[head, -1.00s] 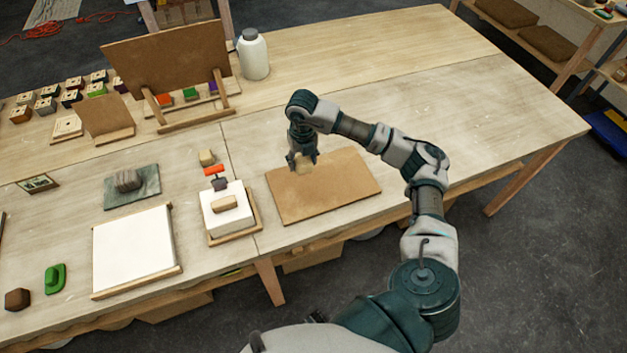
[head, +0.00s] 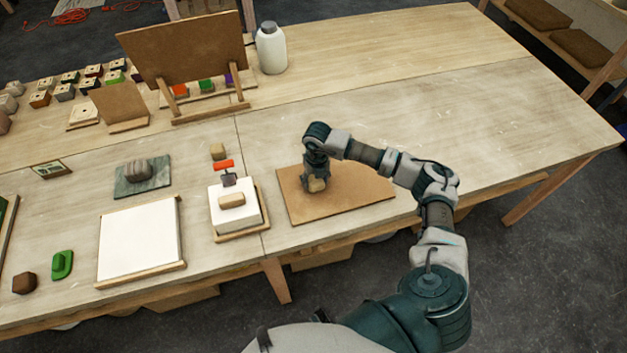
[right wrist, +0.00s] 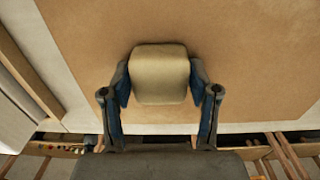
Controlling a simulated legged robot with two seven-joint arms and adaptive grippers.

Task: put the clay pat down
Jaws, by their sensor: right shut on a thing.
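My right gripper (head: 317,181) is shut on a tan clay pat (head: 317,185), low over the left part of a brown board (head: 357,196) on the table. In the right wrist view the pat (right wrist: 160,73) sits between the two fingers of the gripper (right wrist: 160,85), with the board (right wrist: 235,50) behind it. I cannot tell whether the pat touches the board. My left gripper is not in view.
A white block on a wooden tray (head: 242,237) with another tan pat (head: 232,200) on it stands left of the board. A white slab (head: 138,240), a grey-green mat (head: 131,187) and a white jar (head: 271,50) are further off. The table's right part is bare.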

